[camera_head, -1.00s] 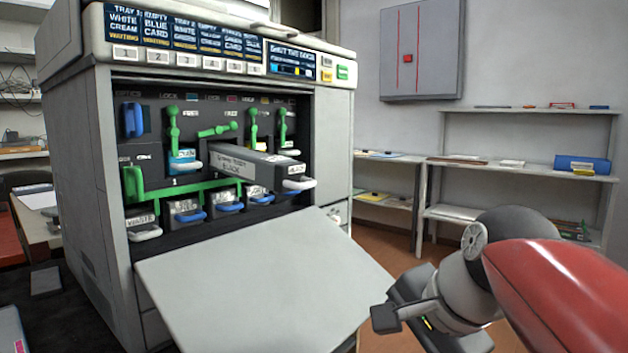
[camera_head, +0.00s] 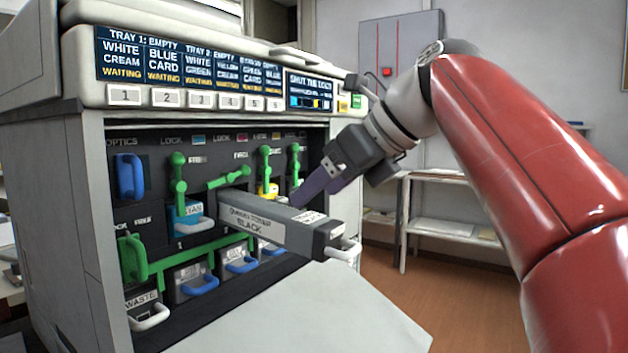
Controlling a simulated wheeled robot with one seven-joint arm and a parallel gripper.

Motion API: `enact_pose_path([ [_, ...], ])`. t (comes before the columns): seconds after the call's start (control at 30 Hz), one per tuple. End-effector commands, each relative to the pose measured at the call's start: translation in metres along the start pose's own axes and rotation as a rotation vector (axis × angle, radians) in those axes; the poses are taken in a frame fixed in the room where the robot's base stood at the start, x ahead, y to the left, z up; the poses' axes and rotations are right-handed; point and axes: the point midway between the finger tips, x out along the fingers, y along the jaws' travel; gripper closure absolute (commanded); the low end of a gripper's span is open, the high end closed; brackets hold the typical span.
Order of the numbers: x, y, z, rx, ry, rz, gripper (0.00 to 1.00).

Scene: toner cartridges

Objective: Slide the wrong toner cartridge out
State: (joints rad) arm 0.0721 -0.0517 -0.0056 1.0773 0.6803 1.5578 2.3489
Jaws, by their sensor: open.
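A long grey toner cartridge labelled BLACK (camera_head: 262,222) sticks far out of a slot in the open printer (camera_head: 90,210). Its white handle (camera_head: 345,250) is at the near end. The green lever (camera_head: 228,177) above that slot is turned sideways, while the neighbouring green levers stand upright. My gripper (camera_head: 308,192) is open, just behind and above the cartridge's far side as seen here. Its purple-tinted fingers point down left, and the tips are partly hidden by the cartridge. I cannot tell whether they touch it.
A cyan cartridge (camera_head: 187,222) and a yellow one (camera_head: 268,190) sit in neighbouring slots. The lowered door (camera_head: 320,320) spreads below the cartridge. A waste box (camera_head: 145,312) and several blue-handled units fill the lower row. Open floor and shelves (camera_head: 440,228) lie to the right.

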Motion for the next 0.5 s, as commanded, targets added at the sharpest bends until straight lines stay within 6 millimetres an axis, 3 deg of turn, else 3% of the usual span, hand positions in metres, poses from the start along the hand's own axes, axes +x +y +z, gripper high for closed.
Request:
enact_pose_path([
  [0.5,0.07,0.001,-0.001,-0.003,0.002,0.002,0.31],
])
